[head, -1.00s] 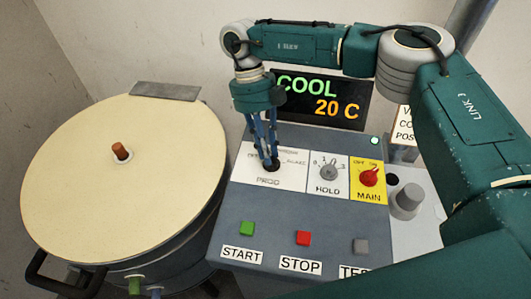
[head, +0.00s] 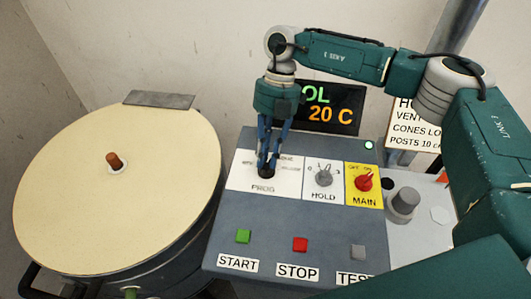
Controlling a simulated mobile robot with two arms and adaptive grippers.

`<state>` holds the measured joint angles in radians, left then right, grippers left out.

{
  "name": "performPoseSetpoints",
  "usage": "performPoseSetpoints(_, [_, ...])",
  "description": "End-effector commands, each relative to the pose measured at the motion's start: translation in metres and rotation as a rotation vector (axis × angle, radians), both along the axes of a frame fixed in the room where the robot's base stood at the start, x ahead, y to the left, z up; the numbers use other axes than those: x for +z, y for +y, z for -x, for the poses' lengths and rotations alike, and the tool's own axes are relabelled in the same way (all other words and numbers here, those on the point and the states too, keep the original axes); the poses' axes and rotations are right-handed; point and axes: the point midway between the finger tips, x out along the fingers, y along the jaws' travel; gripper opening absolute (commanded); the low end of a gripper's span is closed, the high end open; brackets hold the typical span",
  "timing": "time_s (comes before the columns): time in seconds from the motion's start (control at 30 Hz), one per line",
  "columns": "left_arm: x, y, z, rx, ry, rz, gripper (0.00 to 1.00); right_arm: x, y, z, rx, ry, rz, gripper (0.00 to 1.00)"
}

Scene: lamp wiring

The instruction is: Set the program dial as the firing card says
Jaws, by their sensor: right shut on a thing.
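The program dial (head: 266,171) is a dark knob on the white PROG plate (head: 243,176) of the grey control panel. My right gripper (head: 266,167) points down from above with its blue fingers shut on the dial. The fingers and wrist cover most of the dial and part of the lettering around it, so its pointer setting cannot be read. A sign (head: 412,128) on the wall at right shows partial text about vent, cones and posts; my right arm hides part of it. Whether it is the firing card I cannot tell. My left gripper is not in view.
The HOLD dial (head: 324,178) and red MAIN switch (head: 364,183) sit right of PROG. Green START (head: 243,237), red STOP (head: 300,244) and grey TEST (head: 358,252) buttons line the front. The display (head: 335,116) reads 20 C. A round kiln lid (head: 70,190) fills the left.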

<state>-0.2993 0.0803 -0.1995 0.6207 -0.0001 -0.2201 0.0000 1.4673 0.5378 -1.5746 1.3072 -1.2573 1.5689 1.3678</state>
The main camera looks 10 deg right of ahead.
Motion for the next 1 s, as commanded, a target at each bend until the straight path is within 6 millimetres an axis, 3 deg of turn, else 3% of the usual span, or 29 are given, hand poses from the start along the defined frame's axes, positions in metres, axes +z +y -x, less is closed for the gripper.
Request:
performPoseSetpoints(0.37, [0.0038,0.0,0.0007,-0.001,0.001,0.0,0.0,-0.0036,-0.0013,0.0059,-0.151,0.013,0.003,0.0])
performPoseSetpoints(0.9, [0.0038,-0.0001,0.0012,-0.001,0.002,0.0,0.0,-0.0045,-0.0008,0.0063,-0.172,0.014,0.002,0.0])
performPoseSetpoints(0.93, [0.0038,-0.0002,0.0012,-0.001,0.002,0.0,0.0,-0.0045,-0.0008,0.0063,-0.172,0.014,0.002,0.21])
performPoseSetpoints(1.0, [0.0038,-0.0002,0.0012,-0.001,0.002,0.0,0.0,-0.0045,-0.0008,0.0063,-0.172,0.014,0.002,0.35])
